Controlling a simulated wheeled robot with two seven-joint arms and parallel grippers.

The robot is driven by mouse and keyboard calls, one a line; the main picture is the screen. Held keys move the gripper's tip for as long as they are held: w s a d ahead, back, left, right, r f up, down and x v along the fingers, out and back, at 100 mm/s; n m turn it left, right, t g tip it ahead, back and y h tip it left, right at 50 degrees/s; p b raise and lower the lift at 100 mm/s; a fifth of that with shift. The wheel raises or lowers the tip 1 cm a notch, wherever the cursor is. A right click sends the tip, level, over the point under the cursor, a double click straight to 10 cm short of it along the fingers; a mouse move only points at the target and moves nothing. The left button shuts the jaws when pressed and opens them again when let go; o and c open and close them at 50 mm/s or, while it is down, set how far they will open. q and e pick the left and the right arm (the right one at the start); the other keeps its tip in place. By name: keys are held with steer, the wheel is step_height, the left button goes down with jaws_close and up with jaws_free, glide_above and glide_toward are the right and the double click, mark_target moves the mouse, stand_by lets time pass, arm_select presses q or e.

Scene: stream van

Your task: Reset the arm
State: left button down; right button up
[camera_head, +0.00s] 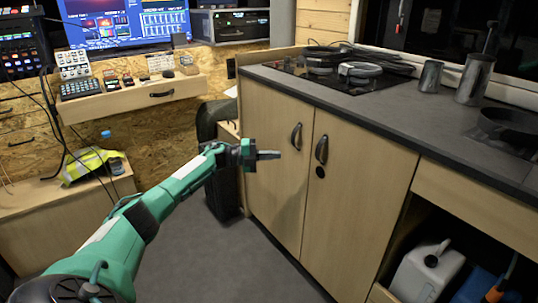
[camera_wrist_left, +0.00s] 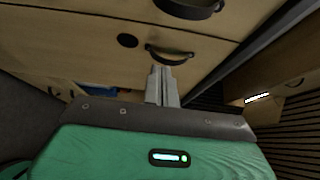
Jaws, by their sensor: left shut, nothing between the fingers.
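My left arm reaches in from the lower left in the head view, green and grey. Its gripper (camera_head: 268,155) is shut and empty, held in front of the wooden cabinet doors (camera_head: 272,190), left of their dark handles. In the left wrist view the closed fingers (camera_wrist_left: 162,86) point toward a dark cabinet handle (camera_wrist_left: 168,55). I cannot tell whether they touch the cabinet. My right gripper is not in view.
The dark counter (camera_head: 400,105) holds a hob with pans (camera_head: 360,72) and metal canisters (camera_head: 474,80). An open shelf below holds a white jug (camera_head: 427,272). A desk with a drawer (camera_head: 160,92) stands at the left. Grey floor (camera_head: 225,255) is clear between.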

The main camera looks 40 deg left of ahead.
arm_select(q)
steer(key=shift+s+a+f, duration=0.1)
steer(key=shift+s+a, duration=0.15)
steer(key=shift+a, duration=0.2)
